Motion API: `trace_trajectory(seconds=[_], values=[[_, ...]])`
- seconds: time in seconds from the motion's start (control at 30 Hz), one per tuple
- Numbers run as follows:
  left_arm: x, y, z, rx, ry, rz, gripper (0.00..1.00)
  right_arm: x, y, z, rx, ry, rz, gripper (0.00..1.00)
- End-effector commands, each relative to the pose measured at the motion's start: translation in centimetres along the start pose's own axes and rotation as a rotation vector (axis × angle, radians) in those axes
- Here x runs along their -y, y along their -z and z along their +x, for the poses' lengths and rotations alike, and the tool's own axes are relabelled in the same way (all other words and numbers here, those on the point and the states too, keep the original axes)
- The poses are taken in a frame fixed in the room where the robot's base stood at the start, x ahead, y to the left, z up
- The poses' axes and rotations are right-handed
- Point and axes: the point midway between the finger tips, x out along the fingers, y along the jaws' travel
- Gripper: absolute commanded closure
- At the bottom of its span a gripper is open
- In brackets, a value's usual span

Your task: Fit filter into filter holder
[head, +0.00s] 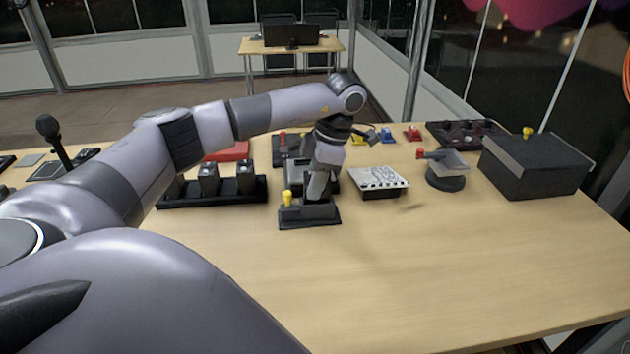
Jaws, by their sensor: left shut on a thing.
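My left gripper (319,193) reaches down over a dark block on a flat base with a yellow knob (287,197), which looks like the filter holder (325,219). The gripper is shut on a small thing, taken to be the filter. The filter is mostly hidden by the fingers and is too small to make out. Its fingertips are at the top of the block; I cannot tell if the filter touches it or sits inside it. My right gripper is not in view.
A white-topped panel (379,178) stands just right of the gripper. A black rack with several canisters (213,198) is to the left. A round-based device (446,181) and a black box (537,167) stand further right. The table's front is clear.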

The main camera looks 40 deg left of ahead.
Motion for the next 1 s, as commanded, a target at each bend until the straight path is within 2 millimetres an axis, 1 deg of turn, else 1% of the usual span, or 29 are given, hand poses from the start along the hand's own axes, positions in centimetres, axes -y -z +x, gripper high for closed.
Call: trace_trajectory(seconds=[0.67,0.7,0.77,0.8,1.0], values=[[0.0,-0.5,1.8,0.000,0.000,0.000,1.00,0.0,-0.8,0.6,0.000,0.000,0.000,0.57],[0.0,-0.5,1.7,0.000,0.000,0.000,0.72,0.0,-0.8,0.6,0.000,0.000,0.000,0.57],[0.0,-0.5,1.7,0.000,0.000,0.000,0.53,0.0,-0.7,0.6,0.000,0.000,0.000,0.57],[0.0,-0.5,1.7,0.000,0.001,0.001,0.49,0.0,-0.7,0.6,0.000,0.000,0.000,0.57],[0.0,-0.5,1.7,0.000,0.000,0.001,0.49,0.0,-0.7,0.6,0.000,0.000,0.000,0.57]])
